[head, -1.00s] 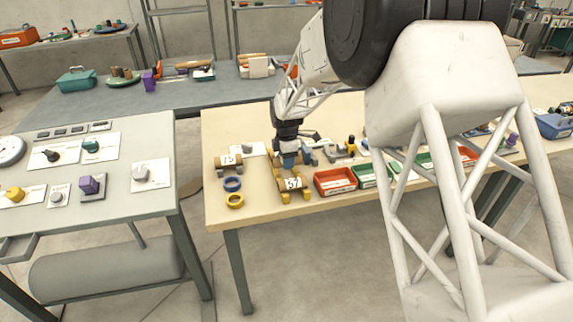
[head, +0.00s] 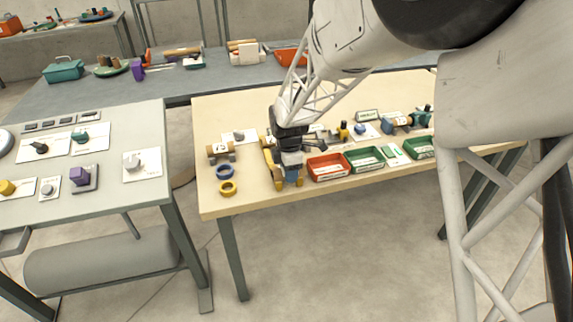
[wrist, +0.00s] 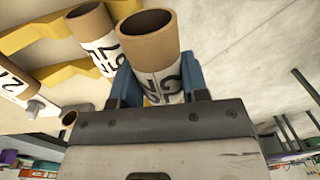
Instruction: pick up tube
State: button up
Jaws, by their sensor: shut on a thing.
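My gripper (head: 291,172) is over the yellow cradle (head: 280,183) near the front edge of the wooden table. In the wrist view its blue fingers (wrist: 158,88) are shut on a brown cardboard tube (wrist: 150,45) with a white printed label. One open end of the tube faces the camera. A second labelled tube (wrist: 92,28) lies close beside it on the left, near yellow supports (wrist: 50,80). In the head view my gripper hides most of the held tube. I cannot tell whether the held tube still touches the cradle.
Another labelled tube (head: 219,150) rests on a small stand to the left. A blue ring (head: 225,171) and a yellow ring (head: 228,188) lie before it. A red tray (head: 327,167) and a green tray (head: 364,158) stand close on the right.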

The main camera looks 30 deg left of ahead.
jog(key=shift+s+d, duration=0.45)
jog(key=shift+s, duration=0.1)
jog(key=shift+w+r, duration=0.1)
dwell(0.3)
jog(key=w+d+r, duration=0.2)
jog(key=w, duration=0.5)
jog(key=w+d+r, duration=0.2)
jog(key=w, duration=0.5)
jog(key=shift+d+r, duration=0.2)
jog(key=shift+r, duration=0.2)
jog(key=w+a+f, duration=0.1)
jog(key=w+a, duration=0.7)
jog(key=w, duration=0.5)
jog(key=shift+a+f, duration=0.25)
jog(key=shift+a, duration=0.15)
jog(key=shift+w, duration=0.1)
jog(key=shift+f, duration=1.75)
jog(key=shift+f, duration=0.6)
